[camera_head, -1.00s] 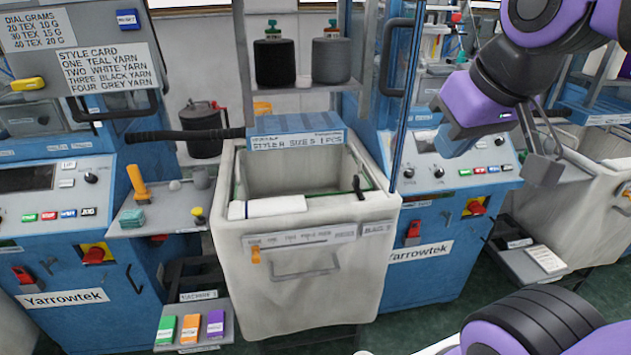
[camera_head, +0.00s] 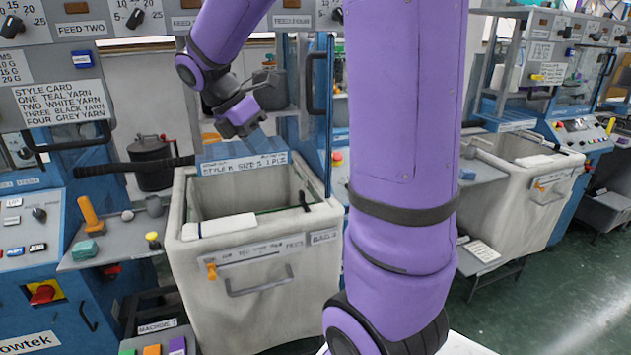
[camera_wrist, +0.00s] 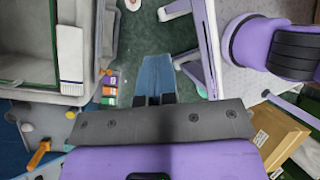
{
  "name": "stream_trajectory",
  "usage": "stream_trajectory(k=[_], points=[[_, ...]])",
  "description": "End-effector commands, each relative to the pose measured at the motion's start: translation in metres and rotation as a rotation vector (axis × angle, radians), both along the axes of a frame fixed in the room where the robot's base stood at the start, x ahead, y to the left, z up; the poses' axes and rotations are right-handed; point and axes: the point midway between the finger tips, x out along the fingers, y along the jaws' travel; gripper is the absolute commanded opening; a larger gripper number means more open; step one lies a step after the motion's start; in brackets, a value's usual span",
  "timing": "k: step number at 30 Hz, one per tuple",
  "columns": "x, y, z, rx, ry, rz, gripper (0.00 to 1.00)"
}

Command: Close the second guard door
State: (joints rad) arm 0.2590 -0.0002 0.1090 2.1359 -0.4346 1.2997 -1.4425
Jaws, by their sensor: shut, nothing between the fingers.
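A blue-framed guard door (camera_head: 329,120) stands nearly edge-on behind the right side of the fabric bin in the head view. A dark bar handle (camera_head: 318,82) shows beside it. Another dark handle (camera_head: 68,137) sits on the guard of the left machine. I cannot tell from any label which door is the second. My gripper (camera_head: 260,132) hangs above the back of the bin, left of the blue-framed door and apart from its handle. Its blue fingers (camera_wrist: 156,72) are shut and empty in the wrist view. My arm hides what lies right of the door.
The pale fabric bin (camera_head: 255,255) stands between the machines. A side shelf (camera_head: 115,240) with an orange-handled tool (camera_head: 90,214) is at left. Another bin (camera_head: 525,195) stands at right, with open green floor (camera_head: 590,290) in front.

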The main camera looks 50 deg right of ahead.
Motion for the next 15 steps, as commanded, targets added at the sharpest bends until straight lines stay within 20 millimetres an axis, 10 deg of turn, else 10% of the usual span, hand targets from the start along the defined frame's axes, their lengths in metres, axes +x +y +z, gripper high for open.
stream_trajectory(k=[15], points=[[0.060,-0.082,-0.068,0.207,0.599,0.517,0.00]])
